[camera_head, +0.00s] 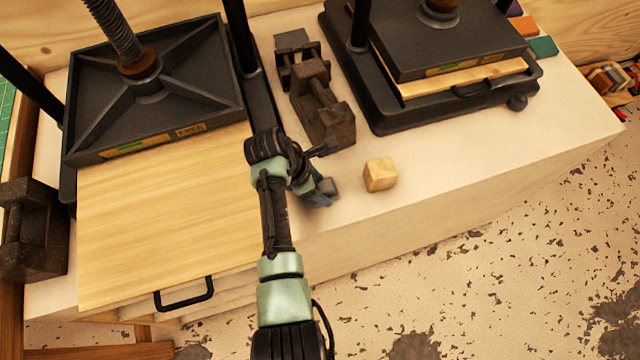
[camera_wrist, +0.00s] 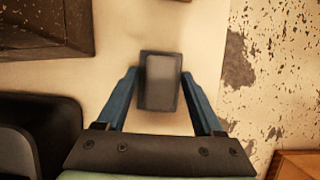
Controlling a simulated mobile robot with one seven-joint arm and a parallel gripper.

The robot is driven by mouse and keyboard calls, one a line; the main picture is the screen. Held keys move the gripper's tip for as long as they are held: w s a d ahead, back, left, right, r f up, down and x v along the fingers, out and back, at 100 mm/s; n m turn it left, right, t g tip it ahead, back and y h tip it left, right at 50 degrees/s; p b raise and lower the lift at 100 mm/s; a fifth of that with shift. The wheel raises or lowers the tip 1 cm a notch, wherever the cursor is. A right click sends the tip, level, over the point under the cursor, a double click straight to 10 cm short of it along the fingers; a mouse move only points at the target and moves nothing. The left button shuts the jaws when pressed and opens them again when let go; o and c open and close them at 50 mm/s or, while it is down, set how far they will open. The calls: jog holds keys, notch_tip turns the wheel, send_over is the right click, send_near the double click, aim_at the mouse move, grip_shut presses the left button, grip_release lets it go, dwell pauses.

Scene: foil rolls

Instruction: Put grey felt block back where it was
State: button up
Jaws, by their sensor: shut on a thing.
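The grey felt block (camera_wrist: 162,82) sits between the two blue fingers of my gripper (camera_wrist: 160,84) in the wrist view. The fingers are shut on its sides. In the head view, my gripper (camera_head: 322,192) is over the pale bench top near its front edge, left of a small wooden cube. The grey block (camera_head: 328,186) shows there as a small dark shape at the fingertips. I cannot tell whether its underside touches the bench top.
The wooden cube (camera_head: 380,174) stands alone on the bench top (camera_head: 440,150). A dark iron vise-like piece (camera_head: 318,103) lies behind my gripper. Black screw presses stand at left (camera_head: 155,85) and right (camera_head: 440,50). A wooden board (camera_head: 165,220) lies left of my arm.

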jog(key=shift+f, duration=0.15)
jog(key=o, duration=1.3)
